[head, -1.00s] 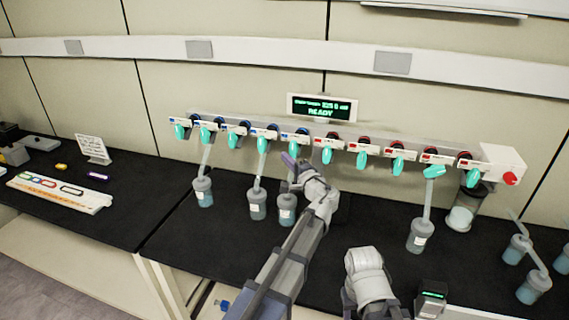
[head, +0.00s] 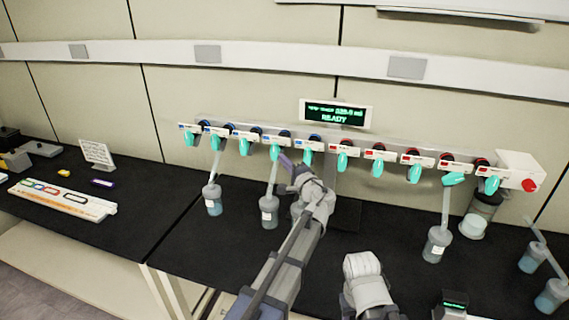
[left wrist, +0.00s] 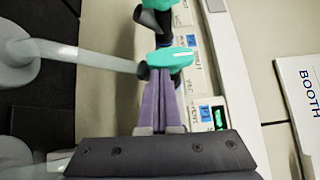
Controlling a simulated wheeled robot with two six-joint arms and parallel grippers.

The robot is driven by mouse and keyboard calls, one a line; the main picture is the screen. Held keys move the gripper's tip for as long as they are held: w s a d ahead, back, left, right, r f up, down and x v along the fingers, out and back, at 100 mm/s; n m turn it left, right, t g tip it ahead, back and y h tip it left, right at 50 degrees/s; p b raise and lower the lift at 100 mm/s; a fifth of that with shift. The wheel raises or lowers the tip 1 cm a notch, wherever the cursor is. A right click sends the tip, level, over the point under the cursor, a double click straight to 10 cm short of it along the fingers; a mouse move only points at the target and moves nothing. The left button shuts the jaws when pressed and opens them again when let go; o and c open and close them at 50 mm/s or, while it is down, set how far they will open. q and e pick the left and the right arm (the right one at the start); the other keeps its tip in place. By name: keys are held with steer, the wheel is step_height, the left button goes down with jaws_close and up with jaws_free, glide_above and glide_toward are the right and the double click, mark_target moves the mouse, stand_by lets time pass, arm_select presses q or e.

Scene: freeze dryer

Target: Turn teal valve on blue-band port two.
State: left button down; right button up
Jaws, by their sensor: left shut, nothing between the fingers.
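A row of teal valves hangs from the manifold at the back, on blue-banded ports at left and red-banded ports at right. The second blue-band port from the left has a teal valve (head: 215,142) with a flask (head: 213,198) below it. The fourth has a teal valve (head: 275,152) and a flask (head: 268,210). Port numbers are not readable. My left gripper (head: 284,159) is shut and empty, close beside that fourth valve. In the left wrist view the shut purple fingertips (left wrist: 160,74) are at a teal valve (left wrist: 172,60); contact is unclear.
A display (head: 336,114) reading READY stands above the manifold. More flasks hang at right (head: 436,243), with loose ones near the right edge. A colored rack (head: 62,198) and a sign card (head: 97,153) are on the left table. The bench front at left is clear.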

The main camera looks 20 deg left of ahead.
mark_target(272, 159)
arm_select(q)
steer(key=m+t+b, duration=0.1)
steer(key=b, duration=0.2)
steer(key=a+f+m+t+b, duration=0.1)
steer(key=m+b, duration=0.1)
steer(key=f+m+t+y+b, duration=0.1)
steer(key=b, duration=0.2)
steer(key=shift+a+f+m+t+b, duration=0.25)
steer(key=shift+m+t+b, duration=0.05)
steer(key=shift+b, duration=0.05)
steer(key=shift+a+r, duration=0.2)
steer(key=shift+a, duration=0.05)
steer(key=shift+a+f, duration=0.15)
steer(key=shift+a, duration=0.65)
steer(key=shift+f+b, duration=0.1)
steer(key=shift+b, duration=0.2)
steer(key=b+v, duration=0.2)
steer(key=v, duration=0.6)
steer(key=shift+f+b, duration=0.15)
steer(key=shift+b, duration=0.2)
